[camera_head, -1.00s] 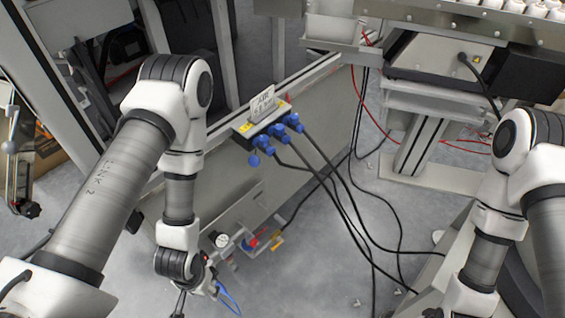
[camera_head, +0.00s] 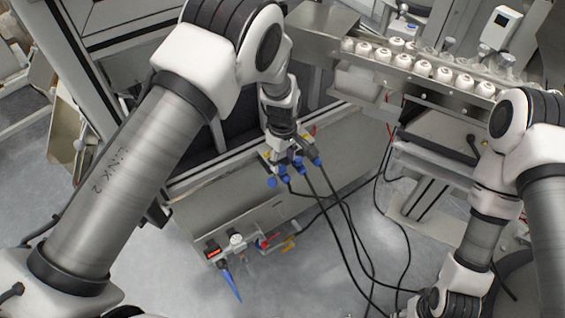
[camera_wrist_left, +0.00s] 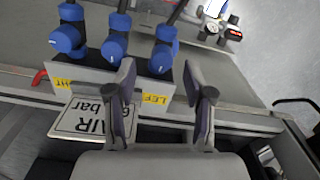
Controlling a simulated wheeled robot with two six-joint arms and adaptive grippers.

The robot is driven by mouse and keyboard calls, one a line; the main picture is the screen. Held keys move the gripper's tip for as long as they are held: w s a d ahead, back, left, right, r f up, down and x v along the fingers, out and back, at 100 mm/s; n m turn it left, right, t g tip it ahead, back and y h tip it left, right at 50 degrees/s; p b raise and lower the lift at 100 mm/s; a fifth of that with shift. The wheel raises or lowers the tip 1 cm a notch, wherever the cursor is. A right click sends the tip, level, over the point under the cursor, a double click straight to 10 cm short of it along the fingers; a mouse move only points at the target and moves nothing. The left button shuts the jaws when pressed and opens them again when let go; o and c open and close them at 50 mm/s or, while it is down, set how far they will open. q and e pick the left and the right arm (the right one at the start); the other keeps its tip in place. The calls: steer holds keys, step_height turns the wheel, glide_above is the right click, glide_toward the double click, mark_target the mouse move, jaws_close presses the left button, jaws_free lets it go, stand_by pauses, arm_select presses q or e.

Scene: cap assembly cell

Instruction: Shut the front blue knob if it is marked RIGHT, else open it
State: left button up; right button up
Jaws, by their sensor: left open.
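The valve block (camera_head: 266,157) with several blue parts sits on the edge of the grey machine. The frontmost blue knob (camera_head: 272,183) is at the lower left of the row in the head view. In the left wrist view the nearest blue knob (camera_wrist_left: 163,57) lies just beyond my fingertips, beside a yellow label (camera_wrist_left: 154,98) reading "LEF", its end covered. Another yellow label (camera_wrist_left: 62,83) ends in "HT". An air pressure sign (camera_wrist_left: 83,118) is partly behind a finger. My left gripper (camera_head: 284,148) is open over the block, its fingers (camera_wrist_left: 158,82) apart and empty.
Black hoses (camera_head: 335,215) run from the blue fittings to the floor. A gauge unit (camera_head: 236,240) with a blue tube hangs low on the machine. A rail of white caps (camera_head: 423,68) stands at the back right.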

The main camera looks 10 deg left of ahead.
mark_target(282, 169)
arm_select(q)
steer(key=shift+s+a+f, duration=0.1)
steer(key=shift+f, duration=1.3)
jaws_close()
steer(key=shift+m, duration=0.4)
steer(key=m+p, duration=0.1)
steer(key=m, duration=0.4)
steer(key=shift+r, duration=0.1)
steer(key=m+p, duration=0.2)
steer(key=m, duration=0.4)
